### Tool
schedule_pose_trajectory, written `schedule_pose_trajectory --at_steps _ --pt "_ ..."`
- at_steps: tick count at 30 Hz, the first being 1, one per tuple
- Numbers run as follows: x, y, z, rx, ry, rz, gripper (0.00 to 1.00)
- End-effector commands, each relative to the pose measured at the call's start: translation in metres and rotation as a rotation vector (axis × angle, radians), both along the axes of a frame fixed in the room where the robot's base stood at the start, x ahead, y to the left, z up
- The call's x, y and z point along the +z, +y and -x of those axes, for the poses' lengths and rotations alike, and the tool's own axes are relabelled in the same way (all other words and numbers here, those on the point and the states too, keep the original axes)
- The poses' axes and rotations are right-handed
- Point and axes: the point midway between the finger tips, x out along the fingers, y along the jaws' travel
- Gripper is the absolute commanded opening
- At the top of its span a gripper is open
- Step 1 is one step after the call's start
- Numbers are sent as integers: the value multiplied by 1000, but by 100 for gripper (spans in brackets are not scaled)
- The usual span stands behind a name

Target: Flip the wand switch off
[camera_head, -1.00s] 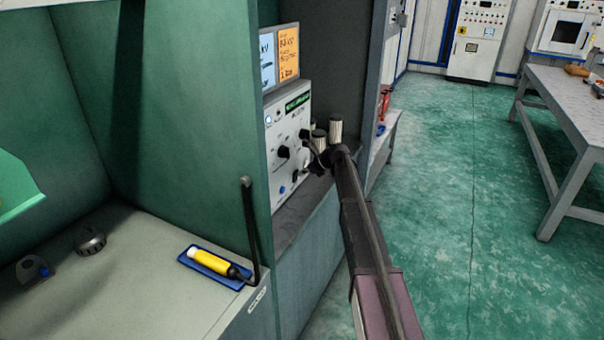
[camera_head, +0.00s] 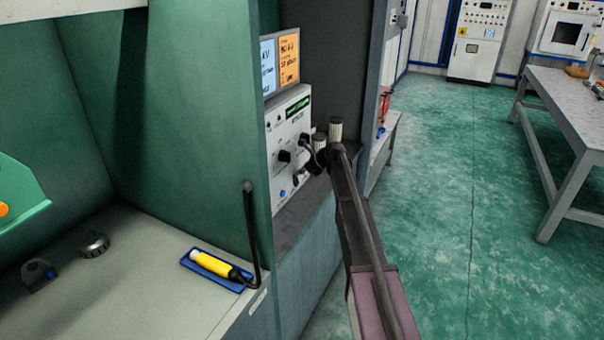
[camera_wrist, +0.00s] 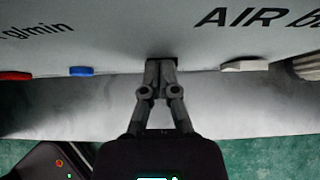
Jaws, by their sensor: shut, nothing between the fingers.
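A white control box (camera_head: 290,125) with knobs and buttons stands on a dark ledge in the head view. Its face fills the top of the wrist view (camera_wrist: 110,40), with the printed letters "AIR". I cannot tell which control is the wand switch. My gripper (camera_wrist: 160,66) is shut and empty, its tips at the lower part of the panel face, against or just before a dark spot that they mostly hide. Left of the tips are a blue button (camera_wrist: 81,71) and a red one (camera_wrist: 15,76); right of them is a pale lever-like part (camera_wrist: 244,66). A yellow-handled wand (camera_head: 212,265) lies on a blue tray.
Two small screens (camera_head: 280,62) sit above the control box. Ribbed cylinders (camera_head: 335,130) stand close to my wrist. A green booth wall (camera_head: 200,120) is on the left. A grey table (camera_head: 555,100) stands at right, with open floor between.

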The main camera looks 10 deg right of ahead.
Motion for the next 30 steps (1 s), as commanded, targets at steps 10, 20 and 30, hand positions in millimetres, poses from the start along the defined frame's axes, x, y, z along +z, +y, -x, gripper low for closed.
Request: schedule_pose_trajectory --at_steps 10,20,30 --pt "0 -3 1 -2 1 2 0" --pt "2 -13 8 -3 0 2 0" --pt "21 -40 25 -1 1 2 0"
